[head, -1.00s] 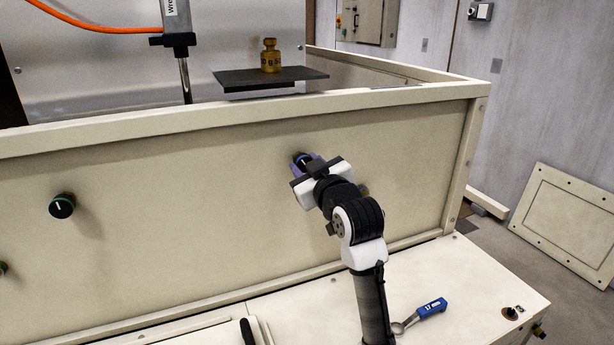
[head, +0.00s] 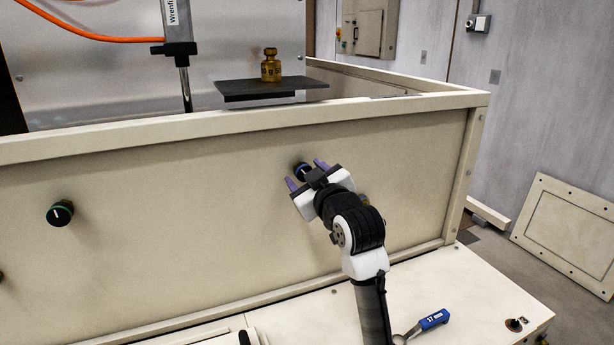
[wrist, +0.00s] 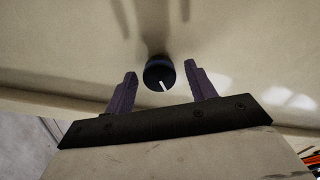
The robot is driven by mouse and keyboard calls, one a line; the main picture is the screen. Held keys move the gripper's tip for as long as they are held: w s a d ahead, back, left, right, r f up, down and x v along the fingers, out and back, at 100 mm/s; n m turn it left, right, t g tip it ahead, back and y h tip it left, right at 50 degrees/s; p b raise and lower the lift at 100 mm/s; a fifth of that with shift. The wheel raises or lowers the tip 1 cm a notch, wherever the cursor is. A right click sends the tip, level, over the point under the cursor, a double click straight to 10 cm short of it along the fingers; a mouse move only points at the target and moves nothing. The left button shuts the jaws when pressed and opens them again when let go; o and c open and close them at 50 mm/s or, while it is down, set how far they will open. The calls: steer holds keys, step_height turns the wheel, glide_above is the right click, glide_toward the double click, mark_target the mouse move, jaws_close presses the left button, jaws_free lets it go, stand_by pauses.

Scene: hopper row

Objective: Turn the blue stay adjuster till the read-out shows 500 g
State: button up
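The blue stay adjuster is a dark knob (head: 303,171) with a blue ring, on the cream front panel. In the wrist view the knob (wrist: 159,73) shows a white pointer line aimed down and slightly right. My gripper (head: 306,174) is open, its two purple fingers spread to either side of the knob. In the wrist view the fingertips of my gripper (wrist: 160,70) stand apart from the knob, with gaps on both sides. No read-out is visible in these views.
A green-ringed knob (head: 60,213) is on the panel to the left. A brass weight (head: 271,66) stands on a dark plate (head: 290,87) above the panel. A blue-handled tool (head: 433,319) lies on the ledge (head: 480,290) at lower right.

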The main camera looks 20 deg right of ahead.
steer(key=s+b, duration=0.2)
steer(key=s, duration=1.1)
steer(key=shift+s+d, duration=0.25)
steer(key=shift+s, duration=0.15)
stand_by(0.5)
